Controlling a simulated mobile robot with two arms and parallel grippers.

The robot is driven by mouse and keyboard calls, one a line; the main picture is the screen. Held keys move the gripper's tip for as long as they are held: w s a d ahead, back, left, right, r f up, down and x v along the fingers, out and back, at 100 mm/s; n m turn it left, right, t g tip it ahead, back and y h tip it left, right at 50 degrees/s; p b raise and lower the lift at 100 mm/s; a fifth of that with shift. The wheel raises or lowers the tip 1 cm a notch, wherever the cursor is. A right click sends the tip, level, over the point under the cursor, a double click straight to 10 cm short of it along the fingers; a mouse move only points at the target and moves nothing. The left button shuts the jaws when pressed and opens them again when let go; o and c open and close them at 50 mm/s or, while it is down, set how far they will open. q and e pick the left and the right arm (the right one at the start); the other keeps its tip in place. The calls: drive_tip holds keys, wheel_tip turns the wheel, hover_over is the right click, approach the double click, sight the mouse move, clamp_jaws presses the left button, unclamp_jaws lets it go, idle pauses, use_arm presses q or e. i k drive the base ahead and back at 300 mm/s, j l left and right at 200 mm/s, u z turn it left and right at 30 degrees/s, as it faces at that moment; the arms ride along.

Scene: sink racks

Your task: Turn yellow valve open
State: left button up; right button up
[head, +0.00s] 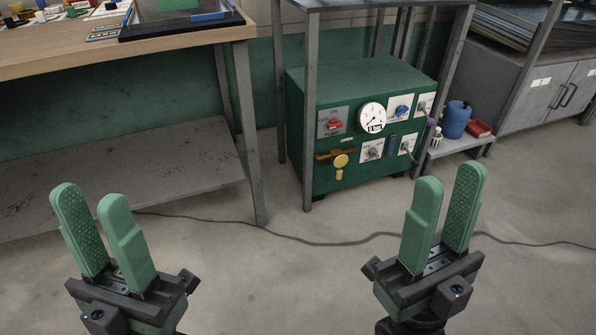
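The yellow valve (341,161) is on the front of a green machine box (362,82), at the lower left of its panel. Its round yellow end and a short stem hang down below a brownish horizontal pipe. An "OPEN" label shows just above it. My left gripper (98,204) is open and empty at the lower left, in front of the wooden table. My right gripper (456,192) is open and empty at the lower right. Both are in the foreground, well apart from the valve.
A red switch (334,125), a round gauge (372,117) and other knobs share the panel. Grey rack posts (311,120) stand around the box. A wooden workbench (150,48) is at left. A blue canister (455,120) is at right. A cable (300,241) crosses the open floor.

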sight(341, 161)
drive_tip(key=i+l+u, duration=0.15)
drive_tip(key=l+u, duration=0.25)
drive_tip(key=i+l+u, duration=0.15)
drive_tip(key=l+u, duration=0.15)
drive_tip(key=u, duration=0.15)
drive_tip(key=l+u, duration=0.5)
drive_tip(key=l, duration=0.8)
drive_tip(key=l+u, duration=0.15)
drive_tip(key=l, duration=0.75)
drive_tip(key=l+u, duration=0.1)
drive_tip(key=l, duration=0.75)
drive_tip(key=k+l+u, duration=0.15)
drive_tip(key=l, duration=0.75)
